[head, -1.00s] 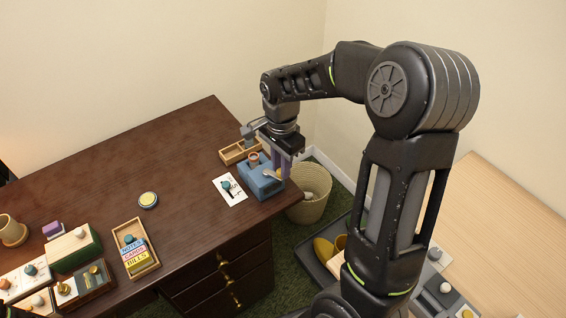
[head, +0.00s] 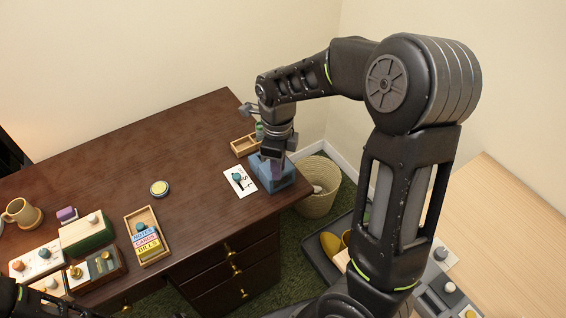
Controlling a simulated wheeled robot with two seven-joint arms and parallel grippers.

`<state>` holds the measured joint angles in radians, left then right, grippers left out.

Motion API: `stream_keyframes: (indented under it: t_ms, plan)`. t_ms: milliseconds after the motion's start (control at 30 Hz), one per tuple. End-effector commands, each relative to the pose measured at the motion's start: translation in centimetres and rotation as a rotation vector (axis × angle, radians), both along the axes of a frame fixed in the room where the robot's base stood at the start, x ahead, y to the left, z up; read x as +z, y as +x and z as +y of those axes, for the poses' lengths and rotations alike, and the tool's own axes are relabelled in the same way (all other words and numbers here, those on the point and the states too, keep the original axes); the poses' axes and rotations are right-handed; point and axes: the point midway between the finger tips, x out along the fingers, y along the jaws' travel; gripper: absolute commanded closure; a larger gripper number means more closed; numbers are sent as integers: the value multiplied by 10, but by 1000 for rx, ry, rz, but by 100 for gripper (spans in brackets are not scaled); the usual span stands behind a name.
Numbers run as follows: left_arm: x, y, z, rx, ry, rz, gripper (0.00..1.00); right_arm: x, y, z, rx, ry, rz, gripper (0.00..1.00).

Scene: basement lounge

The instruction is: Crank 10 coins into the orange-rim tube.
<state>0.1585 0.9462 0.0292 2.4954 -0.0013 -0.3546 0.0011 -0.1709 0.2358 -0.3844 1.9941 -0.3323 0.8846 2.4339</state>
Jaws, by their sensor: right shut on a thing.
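A blue box (head: 285,179), which looks like the coin device, stands at the right corner of the dark desk. My right gripper (head: 276,168) is over its top, pointing down, and is shut on a small part there, likely the crank. The gripper and wrist hide that part and most of the box's top, so I cannot make out the orange-rim tube or any coins. A white card (head: 240,181) with dark marks and a small blue-grey knob lies left of the box. My left gripper is not in view.
A wooden tray (head: 243,147) sits behind the box. A wicker basket (head: 317,204) stands on the floor just right of the desk. A round yellow-topped tin (head: 159,188), a tray of labelled blocks (head: 153,258) and a green box (head: 82,240) are further left.

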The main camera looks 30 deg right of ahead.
Motion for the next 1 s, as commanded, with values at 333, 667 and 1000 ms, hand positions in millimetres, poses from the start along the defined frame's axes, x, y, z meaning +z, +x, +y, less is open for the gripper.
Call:
stream_keyframes:
  t_ms: [333, 667, 1000]
  plan:
    - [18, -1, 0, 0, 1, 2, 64, 4, 10, 12, -325, -1, -2, 100]
    - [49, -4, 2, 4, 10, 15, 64, 7, 21, 19, -621, -4, 0, 100]
    - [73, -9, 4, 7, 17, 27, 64, 3, 29, 20, -804, -2, -3, 100]
